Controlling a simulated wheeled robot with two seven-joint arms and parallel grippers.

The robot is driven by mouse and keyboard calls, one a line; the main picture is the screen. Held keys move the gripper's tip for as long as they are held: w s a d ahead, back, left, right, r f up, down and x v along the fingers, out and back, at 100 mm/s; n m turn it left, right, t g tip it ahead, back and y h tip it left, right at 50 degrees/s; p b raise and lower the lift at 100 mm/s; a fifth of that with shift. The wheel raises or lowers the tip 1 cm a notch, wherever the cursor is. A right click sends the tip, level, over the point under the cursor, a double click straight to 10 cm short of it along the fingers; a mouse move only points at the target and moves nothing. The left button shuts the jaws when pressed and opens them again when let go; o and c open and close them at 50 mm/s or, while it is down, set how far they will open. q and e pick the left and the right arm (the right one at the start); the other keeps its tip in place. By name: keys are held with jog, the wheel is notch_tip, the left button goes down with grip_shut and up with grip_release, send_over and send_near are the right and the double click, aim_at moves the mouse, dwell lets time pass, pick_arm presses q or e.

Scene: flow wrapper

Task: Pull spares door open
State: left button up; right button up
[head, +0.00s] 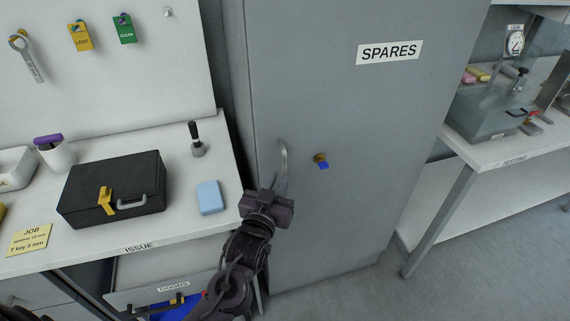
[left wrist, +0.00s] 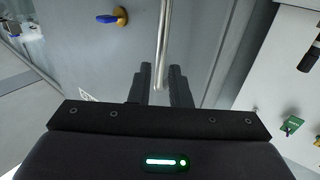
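The grey spares cabinet door (head: 340,120) carries a SPARES label (head: 389,52) and looks closed. Its upright metal bar handle (head: 283,158) is at the door's left side. A brass lock with a blue-tagged key (head: 321,161) is right of the handle. My left gripper (head: 278,188) is at the handle's lower part. In the left wrist view, the handle (left wrist: 163,45) runs down between the two dark fingers of my left gripper (left wrist: 161,80), with visible gaps beside it. The fingers are open, not clamped. My right gripper is not in view.
The issue bench (head: 185,222) on the left holds a black case (head: 112,188), a blue block (head: 209,197) and a black-handled tool (head: 196,139). A goods drawer (head: 172,288) is below. The testing table (head: 490,152) stands right, with clear floor (head: 350,295) before the cabinet.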

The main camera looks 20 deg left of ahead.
aim_at(284, 169)
pick_arm(q)
jog(key=w, duration=0.5)
jog(key=shift+w, duration=0.25)
grip_shut()
